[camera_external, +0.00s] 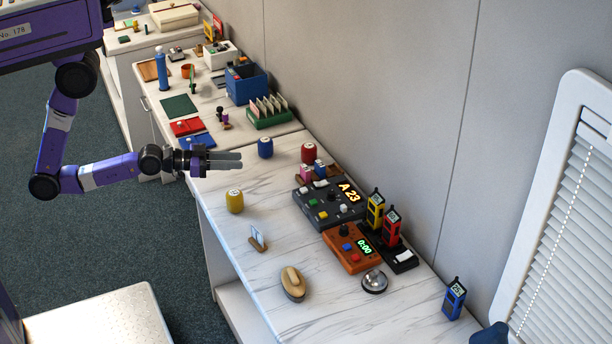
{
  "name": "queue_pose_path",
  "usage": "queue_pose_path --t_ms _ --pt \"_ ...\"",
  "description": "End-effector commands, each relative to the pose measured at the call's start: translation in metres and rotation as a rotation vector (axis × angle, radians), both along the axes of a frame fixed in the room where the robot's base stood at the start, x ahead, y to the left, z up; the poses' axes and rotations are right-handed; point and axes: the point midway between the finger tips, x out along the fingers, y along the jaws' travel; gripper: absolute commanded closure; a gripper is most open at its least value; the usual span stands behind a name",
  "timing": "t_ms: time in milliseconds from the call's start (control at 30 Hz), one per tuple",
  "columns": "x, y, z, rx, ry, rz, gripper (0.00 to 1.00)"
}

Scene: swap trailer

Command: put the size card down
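My gripper (240,160) is over the left edge of the counter, pointing right, with its grey fingers close together in this view. I cannot see a card between the fingers, and the angle does not show whether they are open or shut. Several pale cards (270,104) stand in a green rack (268,120) behind my gripper. A small pale-blue card (256,235) stands upright in a wooden holder (259,245) nearer the front. I cannot tell which of these, if any, is the size card.
A blue spool (265,147), red spool (308,153) and yellow spool (235,201) stand on the marble counter (215,240). Bare counter lies between the spools.

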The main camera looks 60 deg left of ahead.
Motion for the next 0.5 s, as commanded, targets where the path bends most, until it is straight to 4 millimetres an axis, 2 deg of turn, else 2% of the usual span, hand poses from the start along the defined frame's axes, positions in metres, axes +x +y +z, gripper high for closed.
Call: queue_pose_path --t_ms 33,100,300,400,500 --pt "0.018 -0.016 0.009 0.016 0.012 -0.033 0.72" --pt "0.037 -0.038 0.009 0.05 0.05 -0.083 0.72" --pt "0.079 -0.104 0.011 0.188 0.176 -0.258 0.72" --pt "0.091 -0.137 0.012 0.286 0.254 -0.371 0.72" --pt "0.091 -0.165 0.01 0.403 0.344 -0.504 0.72"
